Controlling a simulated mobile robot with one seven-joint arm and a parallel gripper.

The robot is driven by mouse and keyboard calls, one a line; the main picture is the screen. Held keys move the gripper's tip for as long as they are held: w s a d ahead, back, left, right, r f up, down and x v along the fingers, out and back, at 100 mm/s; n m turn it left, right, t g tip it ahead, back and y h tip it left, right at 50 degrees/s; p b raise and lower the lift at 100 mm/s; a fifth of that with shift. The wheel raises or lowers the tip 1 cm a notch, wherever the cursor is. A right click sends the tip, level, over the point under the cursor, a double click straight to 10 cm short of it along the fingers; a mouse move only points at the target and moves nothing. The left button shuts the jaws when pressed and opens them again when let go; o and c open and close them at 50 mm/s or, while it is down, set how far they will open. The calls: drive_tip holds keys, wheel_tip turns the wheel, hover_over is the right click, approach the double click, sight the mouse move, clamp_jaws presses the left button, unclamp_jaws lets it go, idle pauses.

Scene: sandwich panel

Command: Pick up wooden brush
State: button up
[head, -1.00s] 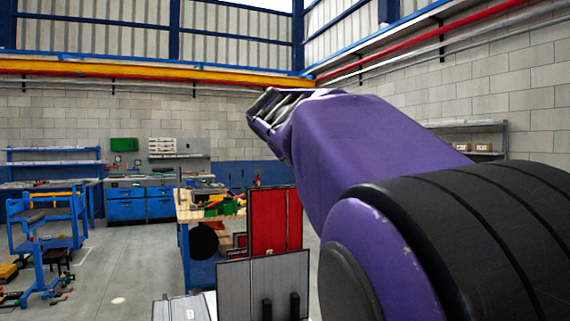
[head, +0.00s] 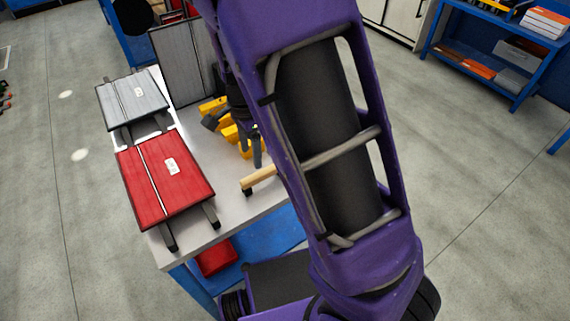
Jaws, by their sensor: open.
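The wooden brush (head: 261,179) lies on the light grey worktable (head: 205,232). It shows as a pale wooden bar with a dark part at its left end; my purple arm hides its right end. My gripper (head: 250,156) points down over the table, just behind the brush in the picture and apart from it. Its dark fingers are partly lost against the arm and the yellow things behind; it is open and seems empty.
A red panel (head: 150,185) and a grey panel (head: 118,99) lie on dark supports at the table's left. A taller grey panel (head: 180,70) stands at the back. Several yellow and dark tools (head: 213,107) lie behind my gripper. A red bin (head: 217,258) sits below.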

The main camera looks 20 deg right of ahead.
sight(254, 176)
wheel_tip(254, 176, down, 11)
drive_tip(key=b, duration=0.2)
drive_tip(key=shift+f+b, duration=0.2)
drive_tip(key=shift+b, duration=0.1)
clamp_jaws()
